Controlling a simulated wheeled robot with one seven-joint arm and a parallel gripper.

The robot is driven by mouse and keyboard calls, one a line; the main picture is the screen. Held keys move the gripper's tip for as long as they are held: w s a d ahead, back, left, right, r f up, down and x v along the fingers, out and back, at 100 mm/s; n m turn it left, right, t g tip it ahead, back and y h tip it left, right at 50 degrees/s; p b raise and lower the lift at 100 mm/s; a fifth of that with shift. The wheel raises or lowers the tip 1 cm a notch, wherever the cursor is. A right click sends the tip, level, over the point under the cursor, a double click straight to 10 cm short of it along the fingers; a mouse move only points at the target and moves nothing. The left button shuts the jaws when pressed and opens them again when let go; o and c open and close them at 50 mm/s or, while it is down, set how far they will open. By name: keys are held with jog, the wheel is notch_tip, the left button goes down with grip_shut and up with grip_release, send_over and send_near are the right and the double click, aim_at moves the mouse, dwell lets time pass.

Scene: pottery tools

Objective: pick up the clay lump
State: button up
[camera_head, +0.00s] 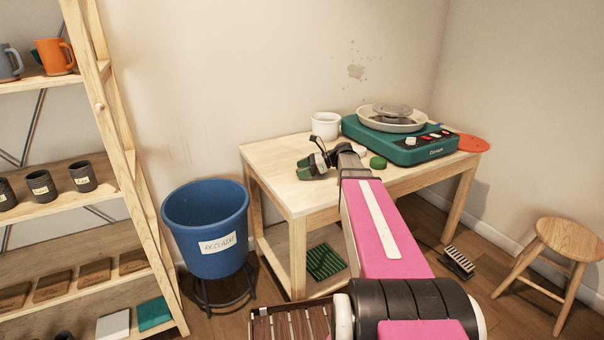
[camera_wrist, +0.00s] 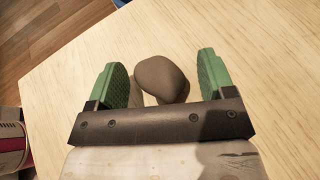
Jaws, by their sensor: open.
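The clay lump (camera_wrist: 160,79) is a smooth, rounded grey-brown piece on the pale wooden table (camera_wrist: 255,85). In the wrist view it sits between the two green finger pads of my gripper (camera_wrist: 162,70), with a gap on each side. Its near end is partly hidden by the dark gripper body. In the head view my gripper (camera_head: 312,167) is low over the left part of the table (camera_head: 285,190). I cannot make out the lump there behind the gripper. My gripper is open and holds nothing.
A small green round item (camera_head: 378,162) lies right of my arm. A blue bucket (camera_head: 206,228) stands left of the table, near a wooden shelf (camera_head: 125,150). A stool (camera_head: 568,238) stands right.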

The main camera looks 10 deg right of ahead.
jog(key=shift+a, duration=0.25)
jog(key=shift+c, duration=0.2)
jog(key=c, duration=0.9)
jog(key=shift+r, duration=0.4)
notch_tip(320, 180, up, 3)
jog(key=shift+r, duration=0.15)
jog(key=s+a+r, duration=0.1)
jog(key=a+r, duration=0.1)
jog(key=a, duration=0.1)
jog(key=s+a+r, duration=0.1)
jog(key=a+r, duration=0.1)
jog(key=a, duration=0.2)
jog(key=s+a+r, duration=0.1)
jog(key=a+r, duration=0.1)
jog(key=a, duration=0.2)
jog(key=shift+s+r, duration=0.15)
jog(key=shift+r, duration=0.25)
jog(key=shift+a, duration=0.1)
